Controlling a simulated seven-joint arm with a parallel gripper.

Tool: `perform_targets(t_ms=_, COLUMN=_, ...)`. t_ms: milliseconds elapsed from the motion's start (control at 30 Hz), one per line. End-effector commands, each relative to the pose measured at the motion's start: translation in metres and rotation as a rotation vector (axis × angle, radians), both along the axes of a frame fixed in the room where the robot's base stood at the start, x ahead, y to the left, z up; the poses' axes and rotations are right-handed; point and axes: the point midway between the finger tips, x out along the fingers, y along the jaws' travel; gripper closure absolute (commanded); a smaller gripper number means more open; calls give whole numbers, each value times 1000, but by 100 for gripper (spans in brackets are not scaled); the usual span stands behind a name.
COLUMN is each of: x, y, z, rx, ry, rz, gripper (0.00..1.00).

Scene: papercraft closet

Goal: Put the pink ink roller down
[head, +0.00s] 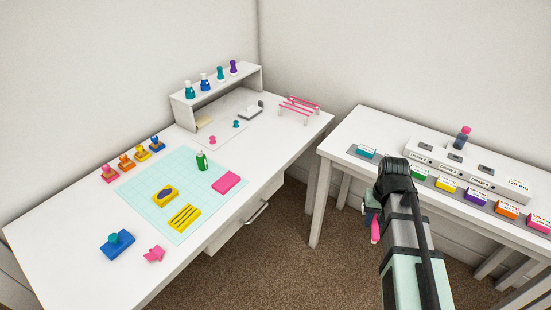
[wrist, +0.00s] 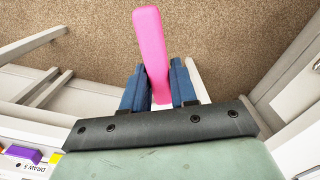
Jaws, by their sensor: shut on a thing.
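My gripper (wrist: 158,88) is shut on the pink ink roller (wrist: 150,45), whose pink handle stands out between the two blue fingers in the wrist view. In the head view the pink handle (head: 375,229) hangs below my gripper (head: 370,212), to the left of my arm. The roller is in the air over the carpeted gap in front of the right table, touching neither table. The roller's other end is hidden by my gripper.
The left desk (head: 70,232) carries a cutting mat (head: 139,184), stamps, a green bottle (head: 202,161) and a pink rack (head: 299,108). The right table (head: 353,124) holds a row of coloured ink pads and a white drawer unit (head: 450,160). The left desk's front strip has bare room.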

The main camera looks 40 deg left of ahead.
Motion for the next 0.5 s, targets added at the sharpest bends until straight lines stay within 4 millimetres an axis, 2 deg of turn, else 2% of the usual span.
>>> perform_targets(t_ms=33, x=4, y=21, z=2, rx=0, ry=0, rz=28, gripper=100)
perform_targets(t_ms=267, x=4, y=103, z=11, rx=0, ry=1, rz=139, gripper=100)
perform_targets(t_ms=500, x=1, y=198, z=23, rx=-2, ry=3, rz=254, gripper=100)
